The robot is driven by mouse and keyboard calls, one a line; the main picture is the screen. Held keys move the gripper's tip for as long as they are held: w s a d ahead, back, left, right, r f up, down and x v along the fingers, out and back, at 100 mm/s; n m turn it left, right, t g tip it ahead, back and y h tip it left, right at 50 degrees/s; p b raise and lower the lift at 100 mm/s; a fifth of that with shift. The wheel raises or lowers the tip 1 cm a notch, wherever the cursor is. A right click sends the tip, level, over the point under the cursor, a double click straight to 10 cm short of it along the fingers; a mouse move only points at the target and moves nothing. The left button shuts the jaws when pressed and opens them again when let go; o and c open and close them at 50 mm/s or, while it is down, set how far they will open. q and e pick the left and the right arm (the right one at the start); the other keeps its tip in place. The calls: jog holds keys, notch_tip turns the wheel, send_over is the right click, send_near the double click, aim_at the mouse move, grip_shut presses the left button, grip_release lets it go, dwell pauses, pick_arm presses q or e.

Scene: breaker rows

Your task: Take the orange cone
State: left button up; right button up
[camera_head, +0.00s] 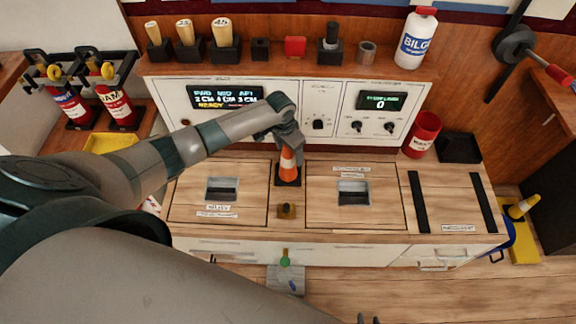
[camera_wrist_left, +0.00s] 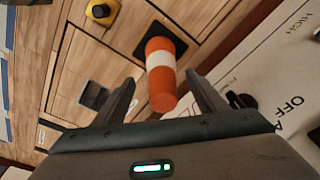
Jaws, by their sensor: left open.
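The orange cone (camera_head: 288,168) with a white band stands upright on its dark square base, on the wooden counter between two hatch panels. My left gripper (camera_head: 292,144) is just above it and hides its tip. In the left wrist view, the cone (camera_wrist_left: 160,75) has its tip between the open fingertips of my left gripper (camera_wrist_left: 161,80), with visible gaps on both sides. Two small dark tips at the bottom edge of the head view look like my right gripper (camera_head: 368,320); most of it is out of frame.
A white control panel (camera_head: 340,130) with knobs and displays rises right behind the cone. A small yellow-black button block (camera_head: 287,211) sits in front of it. A red can (camera_head: 422,134) stands to the right, and two fire extinguishers (camera_head: 116,98) stand at left.

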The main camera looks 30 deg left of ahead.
pick_arm(q)
jog(key=shift+w+a+f, duration=0.1)
jog(key=shift+w+f, duration=0.05)
jog(key=shift+f, duration=1.05)
jog(key=shift+w+a+f, duration=0.1)
jog(key=shift+f, duration=1.1)
pick_arm(e)
jog(key=shift+s+a, duration=0.1)
jog(key=shift+a, duration=0.05)
pick_arm(q)
jog(key=c, duration=1.4)
jog(key=shift+r, duration=0.15)
jog(key=shift+r, duration=0.45)
jog(key=shift+w+d+r+b, duration=0.2)
jog(key=shift+w+d+r, duration=0.3)
jog(key=shift+d+r, duration=1.3)
jog(key=shift+w+d+r+b, duration=0.25)
jog(key=shift+w+d+r, duration=0.25)
jog(key=shift+d+r, duration=1.25)
jog(key=shift+w+d+r+b, duration=0.2)
jog(key=shift+w+d+r, duration=0.3)
jog(key=shift+d+r, duration=1.3)
pick_arm(e)
jog(key=shift+s+d+f+g+h, duration=0.15)
jog(key=shift+s+d+f+g, duration=0.15)
jog(key=shift+d+f, duration=0.1)
jog(key=shift+s+d+f+g+h, duration=0.15)
jog(key=shift+d+f+g, duration=0.15)
jog(key=shift+d+f, duration=0.1)
